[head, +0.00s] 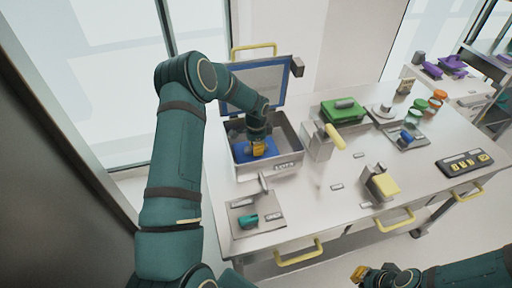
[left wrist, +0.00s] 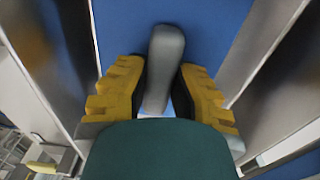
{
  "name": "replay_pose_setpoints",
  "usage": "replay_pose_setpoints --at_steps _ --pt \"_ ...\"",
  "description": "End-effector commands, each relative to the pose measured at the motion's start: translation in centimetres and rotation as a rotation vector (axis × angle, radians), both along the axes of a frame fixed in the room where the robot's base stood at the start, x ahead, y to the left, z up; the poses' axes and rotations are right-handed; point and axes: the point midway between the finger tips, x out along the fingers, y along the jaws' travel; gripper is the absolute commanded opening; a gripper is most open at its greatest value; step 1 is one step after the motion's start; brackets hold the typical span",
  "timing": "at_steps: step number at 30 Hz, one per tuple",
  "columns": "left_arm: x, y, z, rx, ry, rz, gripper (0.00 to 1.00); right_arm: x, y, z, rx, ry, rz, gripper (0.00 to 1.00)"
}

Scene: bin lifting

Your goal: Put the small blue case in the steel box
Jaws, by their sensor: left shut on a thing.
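The steel box (head: 262,171) stands at the left end of the workbench with its blue-lined lid raised. The small blue case (head: 241,154) is within the box's walls; I cannot tell whether it rests on the floor. My left gripper (head: 258,150) reaches down into the box. In the left wrist view, its yellow fingers (left wrist: 162,92) are shut on the case's grey handle (left wrist: 164,60), with the blue case top (left wrist: 215,30) behind them. My right gripper (head: 359,273) is low in front of the bench, away from the box; its opening is unclear.
The workbench (head: 310,215) also holds a tray with a teal item (head: 248,221), grey blocks with yellow parts (head: 382,183), a green case (head: 343,110) and a dark panel (head: 465,163). Yellow drawer handles (head: 300,253) stick out in front. Purple items (head: 450,64) lie on another table.

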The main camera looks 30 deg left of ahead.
Motion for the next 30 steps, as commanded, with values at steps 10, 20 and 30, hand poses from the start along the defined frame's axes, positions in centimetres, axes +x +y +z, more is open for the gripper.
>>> replay_pose_setpoints --at_steps 10,20,30 --pt "0.0 0.0 -0.1 0.000 0.000 0.000 0.45 0.0 0.0 -0.1 0.000 0.000 0.000 0.00" --pt "0.1 0.0 3.2 0.002 -0.004 -0.001 0.45 0.0 0.0 0.2 0.000 0.000 0.000 0.00" --pt "0.0 0.0 9.9 0.001 -0.002 -0.001 0.45 0.0 0.0 0.1 0.000 0.000 0.000 0.00"
